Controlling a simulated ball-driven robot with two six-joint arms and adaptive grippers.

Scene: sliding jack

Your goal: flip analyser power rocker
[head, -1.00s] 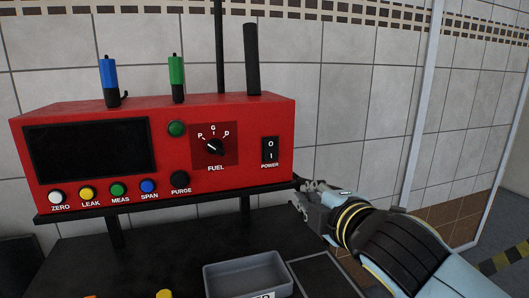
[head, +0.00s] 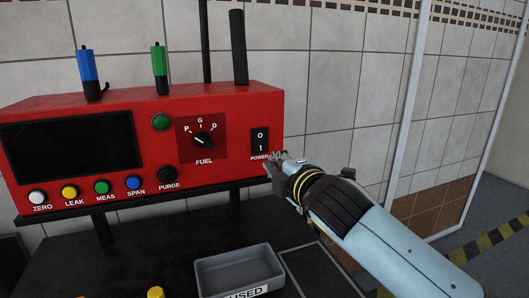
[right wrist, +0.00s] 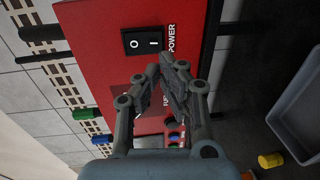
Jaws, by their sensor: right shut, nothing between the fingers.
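The red analyser (head: 228,105) stands on a black shelf, its screen dark. Its black power rocker (head: 260,141), marked O above I, is at the right end of the front face, above the POWER label. The rocker also shows in the right wrist view (right wrist: 143,42), unobstructed; I cannot tell which side is pressed. My right gripper (head: 271,160) is shut and empty, just below and right of the rocker. In the right wrist view its fingertips (right wrist: 163,62) lie close to the rocker, apparently not on it. My left gripper is out of view.
Blue and green cylinders and black rods rise above the analyser. A grey tray (head: 200,276) sits below. Open space lies to the right.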

